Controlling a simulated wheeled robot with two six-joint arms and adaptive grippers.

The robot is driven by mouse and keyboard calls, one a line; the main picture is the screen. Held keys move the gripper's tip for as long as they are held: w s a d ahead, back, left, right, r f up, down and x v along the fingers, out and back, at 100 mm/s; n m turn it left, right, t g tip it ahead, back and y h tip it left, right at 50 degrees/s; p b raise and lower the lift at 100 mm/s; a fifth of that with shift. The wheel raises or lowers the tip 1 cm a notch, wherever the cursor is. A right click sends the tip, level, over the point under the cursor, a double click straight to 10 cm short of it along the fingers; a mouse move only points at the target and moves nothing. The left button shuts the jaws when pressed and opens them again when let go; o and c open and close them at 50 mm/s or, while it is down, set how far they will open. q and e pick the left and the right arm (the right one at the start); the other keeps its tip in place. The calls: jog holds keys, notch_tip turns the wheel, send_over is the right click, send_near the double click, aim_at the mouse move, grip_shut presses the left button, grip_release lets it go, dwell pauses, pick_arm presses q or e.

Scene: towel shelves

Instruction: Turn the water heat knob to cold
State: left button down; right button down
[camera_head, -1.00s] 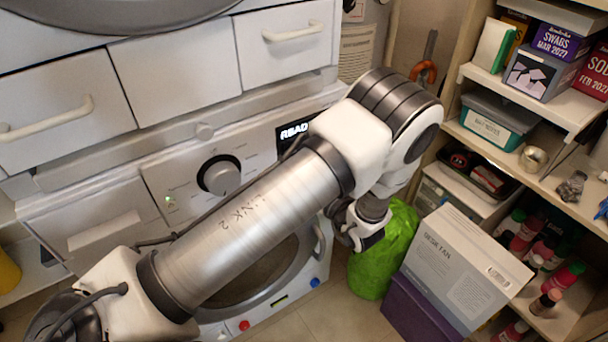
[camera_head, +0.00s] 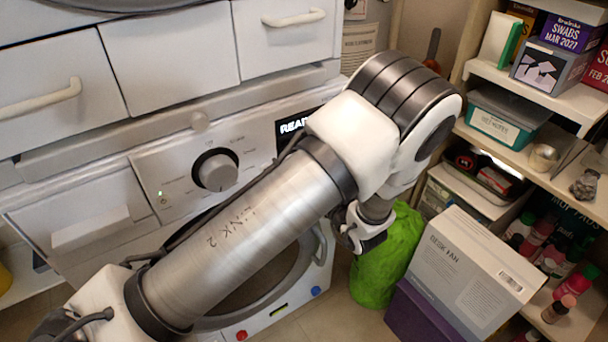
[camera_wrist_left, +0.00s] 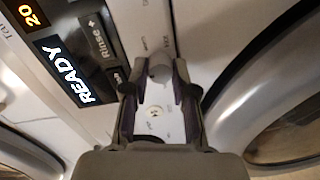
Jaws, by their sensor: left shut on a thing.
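In the left wrist view a small grey round knob (camera_wrist_left: 159,70) sits on the washing machine's white panel, just right of the READY display (camera_wrist_left: 67,72). I take it for the water heat knob; its label and setting cannot be read. My left gripper (camera_wrist_left: 158,80) is shut on it, one finger on each side. In the head view my left arm hides this knob, and the wrist part of my left gripper (camera_head: 362,232) shows low beside the machine. A larger dark-ringed knob (camera_head: 217,172) is on the same panel, farther left. My right gripper is not in view.
White drawers (camera_head: 178,62) stand above the panel. The round washer door lies below it. To the right are a green bag (camera_head: 386,268), a desk fan box (camera_head: 465,270) and shelves (camera_head: 548,97) with boxes and bottles, close to my elbow.

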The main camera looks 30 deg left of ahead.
pick_arm(q)
jog(key=shift+n, duration=0.3)
jog(key=c, duration=0.9)
grip_release()
jog(key=shift+w, duration=0.1)
